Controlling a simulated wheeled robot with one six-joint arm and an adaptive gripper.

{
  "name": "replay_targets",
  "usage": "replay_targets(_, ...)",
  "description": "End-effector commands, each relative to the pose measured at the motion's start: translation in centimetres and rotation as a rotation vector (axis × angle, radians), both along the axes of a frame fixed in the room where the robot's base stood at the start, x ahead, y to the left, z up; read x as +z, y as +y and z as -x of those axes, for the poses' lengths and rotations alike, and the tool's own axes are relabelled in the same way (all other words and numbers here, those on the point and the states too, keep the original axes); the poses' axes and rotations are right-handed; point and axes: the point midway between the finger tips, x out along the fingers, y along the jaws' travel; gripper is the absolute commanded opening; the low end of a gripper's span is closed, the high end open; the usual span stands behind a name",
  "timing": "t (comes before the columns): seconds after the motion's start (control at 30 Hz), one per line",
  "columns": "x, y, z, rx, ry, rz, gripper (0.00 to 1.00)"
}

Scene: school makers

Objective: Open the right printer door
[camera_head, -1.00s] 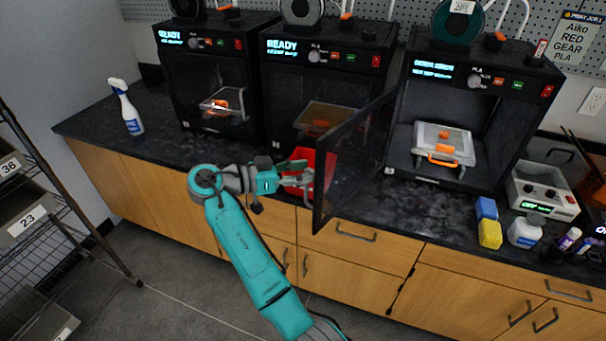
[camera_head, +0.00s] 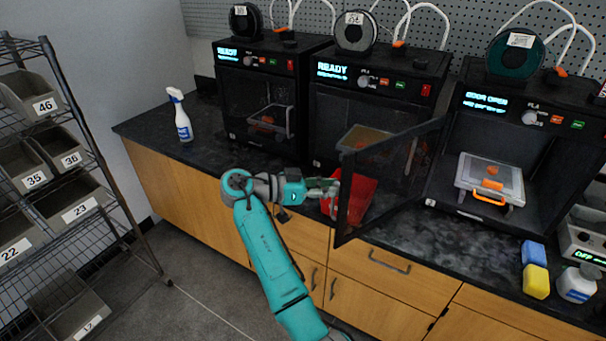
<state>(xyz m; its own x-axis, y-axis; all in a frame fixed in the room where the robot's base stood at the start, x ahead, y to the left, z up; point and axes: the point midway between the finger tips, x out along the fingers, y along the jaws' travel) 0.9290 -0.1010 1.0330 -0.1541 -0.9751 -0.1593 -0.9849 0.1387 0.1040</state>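The right printer (camera_head: 522,125) is black, and its display reads "DOOR OPEN". Its dark-framed, see-through door (camera_head: 388,180) stands swung out to the left, over the counter's front edge and partly in front of the middle printer. Inside the printer is a build plate (camera_head: 468,172) with orange parts and an orange handle. My gripper (camera_head: 332,190) is at the left side of the door's free edge, in front of a red bin. Its fingers are small and partly overlap the bin, so I cannot tell their opening or whether they touch the door.
The red bin (camera_head: 362,198) sits on the counter behind the door. The middle printer (camera_head: 372,98) and left printer (camera_head: 262,90) read "READY". A spray bottle (camera_head: 181,116), blue and yellow sponges (camera_head: 536,281) and a white bottle (camera_head: 577,284) stand on the counter. A wire shelf (camera_head: 75,140) is at left.

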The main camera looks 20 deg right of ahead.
Motion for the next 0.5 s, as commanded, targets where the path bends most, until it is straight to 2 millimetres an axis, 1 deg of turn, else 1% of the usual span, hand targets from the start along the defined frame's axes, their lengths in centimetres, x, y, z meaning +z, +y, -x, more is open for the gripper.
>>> replay_targets(0.03, 0.9, 0.4, -0.4, 0.002, -0.013, 0.008, 0.36)
replay_targets(0.5, 0.7, 1.9, -2.8, 0.002, -0.011, 0.005, 0.36)
